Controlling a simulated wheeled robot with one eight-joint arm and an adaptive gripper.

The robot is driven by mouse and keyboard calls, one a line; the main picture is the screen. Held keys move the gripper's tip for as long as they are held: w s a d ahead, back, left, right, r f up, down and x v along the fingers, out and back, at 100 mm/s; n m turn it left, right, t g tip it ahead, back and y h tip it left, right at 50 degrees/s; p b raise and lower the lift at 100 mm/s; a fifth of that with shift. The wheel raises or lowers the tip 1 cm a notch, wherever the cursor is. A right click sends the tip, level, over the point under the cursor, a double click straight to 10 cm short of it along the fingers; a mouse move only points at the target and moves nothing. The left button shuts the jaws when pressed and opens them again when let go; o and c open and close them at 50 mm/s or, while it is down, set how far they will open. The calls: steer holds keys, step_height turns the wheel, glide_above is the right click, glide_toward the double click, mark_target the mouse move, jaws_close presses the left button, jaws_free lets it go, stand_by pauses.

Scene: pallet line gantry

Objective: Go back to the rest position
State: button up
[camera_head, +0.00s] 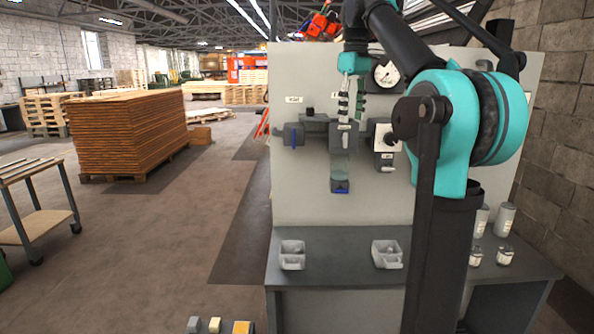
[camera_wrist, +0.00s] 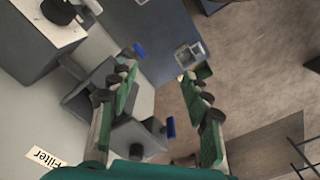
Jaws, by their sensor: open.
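My gripper (camera_head: 352,112) hangs in front of the upper part of the pale panel (camera_head: 305,75), fingers pointing down. In the wrist view my gripper (camera_wrist: 162,68) has its two green fingers spread, with nothing held between them. Below it in the head view is a grey filter unit with a clear bowl (camera_head: 340,167) and a blue end. In the wrist view grey fittings with blue parts (camera_wrist: 170,127) show behind and between the fingers. I cannot tell the exact gap between the fingertips and the unit.
A round gauge (camera_head: 386,73) and a box with a knob (camera_head: 385,146) are on the panel, right of my gripper. A dark bench (camera_head: 340,250) below bears two grey bins (camera_head: 292,258) (camera_head: 387,257) and jars (camera_head: 475,257). Stacked boards (camera_head: 130,130) stand left, with open floor between.

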steer(key=s+d+f+m+t, duration=0.1)
steer(key=s+f+m, duration=0.1)
steer(key=f, duration=1)
steer(key=s+d+f+m+t, duration=0.1)
steer(key=f+m, duration=0.1)
steer(key=f, duration=1)
steer(key=s+d+f+m+t, duration=0.1)
steer(key=s+f+m, duration=0.1)
steer(key=s+f, duration=0.8)
steer(key=s+d+f+m+t, duration=0.1)
steer(key=s+f+m, duration=0.1)
steer(key=s+f, duration=0.8)
step_height(320, 180, down, 5)
steer(key=shift+s+f, duration=0.2)
steer(key=shift+s, duration=0.15)
steer(key=shift+c, duration=0.2)
